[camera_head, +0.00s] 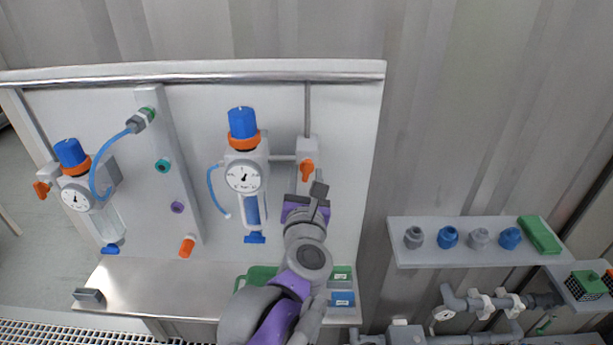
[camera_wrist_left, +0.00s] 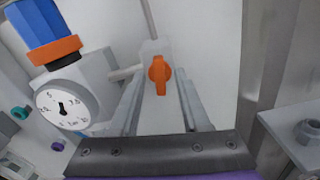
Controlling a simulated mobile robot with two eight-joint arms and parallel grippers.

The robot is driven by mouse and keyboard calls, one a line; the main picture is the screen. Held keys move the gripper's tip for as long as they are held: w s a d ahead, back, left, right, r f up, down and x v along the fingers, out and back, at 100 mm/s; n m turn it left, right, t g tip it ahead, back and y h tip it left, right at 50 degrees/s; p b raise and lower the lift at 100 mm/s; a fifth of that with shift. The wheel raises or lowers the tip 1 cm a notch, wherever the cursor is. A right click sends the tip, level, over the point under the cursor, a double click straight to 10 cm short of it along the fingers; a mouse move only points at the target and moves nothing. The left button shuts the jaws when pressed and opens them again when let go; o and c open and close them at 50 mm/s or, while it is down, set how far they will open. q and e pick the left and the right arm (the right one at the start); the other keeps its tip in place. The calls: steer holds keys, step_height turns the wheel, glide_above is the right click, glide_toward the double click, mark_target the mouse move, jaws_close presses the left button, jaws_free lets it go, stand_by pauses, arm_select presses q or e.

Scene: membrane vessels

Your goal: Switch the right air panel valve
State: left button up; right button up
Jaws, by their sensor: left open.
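The right air panel valve has an orange handle (camera_head: 307,168) on a grey block at the right of the white panel, beside the right regulator. In the left wrist view the orange handle (camera_wrist_left: 159,74) points up and down, between and beyond the two fingers. My left gripper (camera_head: 306,185) is open and empty, just below and in front of the handle. The fingers seem apart from the handle, one on each side of its line. My right gripper is not in view.
The right regulator (camera_head: 243,177), with blue knob and gauge, stands close left of the gripper. A thin pipe runs up from the valve block. A shelf (camera_head: 402,251) with grey and blue caps is at the right. Green and blue boxes lie on the steel ledge (camera_head: 130,290) below.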

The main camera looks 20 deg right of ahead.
arm_select(q)
jaws_close()
steer(key=shift+m, duration=0.3)
steer(key=m, duration=1.1)
steer(key=shift+m, duration=0.4)
steer(key=shift+m+b, duration=0.3)
steer(key=shift+m, duration=1.5)
